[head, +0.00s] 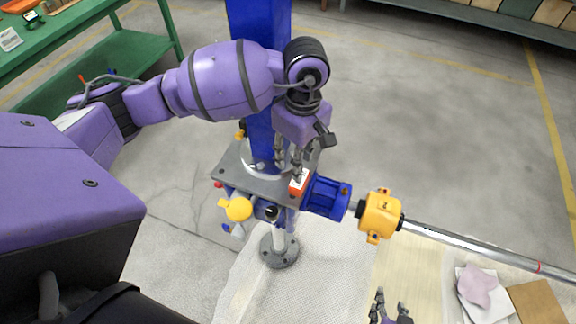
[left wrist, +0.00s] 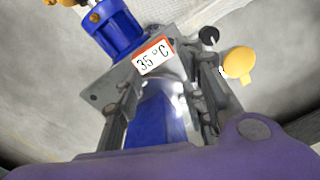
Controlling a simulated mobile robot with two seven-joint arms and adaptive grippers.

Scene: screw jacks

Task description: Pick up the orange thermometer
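The orange thermometer (head: 299,182) with a white face sits on the grey metal plate (head: 233,172) of the screw jack, near the blue motor. My left gripper (head: 288,160) points down just above the plate, close to the thermometer. Its fingers (left wrist: 163,88) are spread wide, with nothing between them; the thermometer shows just beyond the fingertips. Whether a finger touches it cannot be told. My right gripper (head: 391,308) is at the bottom edge, fingers apart and empty.
A blue column (head: 258,20) rises behind the plate. A blue motor (head: 327,197), a yellow coupling (head: 380,215) and a long steel shaft (head: 470,245) extend right. A yellow knob (head: 238,209) sticks out at front left. A green workbench (head: 75,40) stands back left.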

